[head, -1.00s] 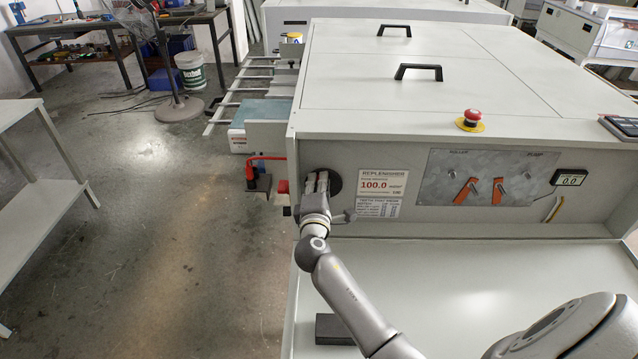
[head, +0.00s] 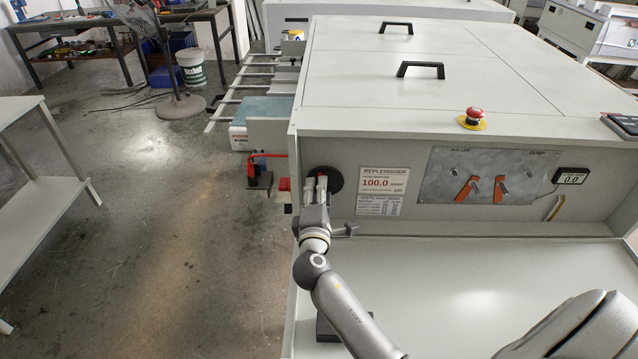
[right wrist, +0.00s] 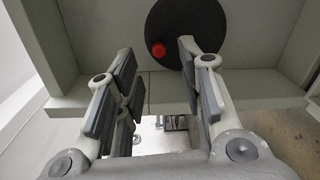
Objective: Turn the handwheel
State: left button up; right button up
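The handwheel is a black disc (head: 334,176) on the left part of the machine's front panel, partly hidden by my right gripper in the head view. In the right wrist view the black disc (right wrist: 190,22) is at top centre, with a small red knob (right wrist: 158,50) near its lower left edge. My right gripper (head: 316,181) is in front of the disc. In the right wrist view its fingers (right wrist: 158,58) are spread, and the red knob shows between their tips. I cannot tell whether any finger touches the wheel. My left gripper is out of view.
A replenisher label (head: 383,184) sits right of the wheel, then a metal plate with two orange levers (head: 468,190). A red emergency button (head: 473,115) is on the top. A flat tray surface (head: 470,275) lies below the panel. The floor at left is open.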

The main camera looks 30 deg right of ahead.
jog(key=v, duration=0.7)
jog(key=shift+s, duration=0.25)
jog(key=shift+a, duration=0.15)
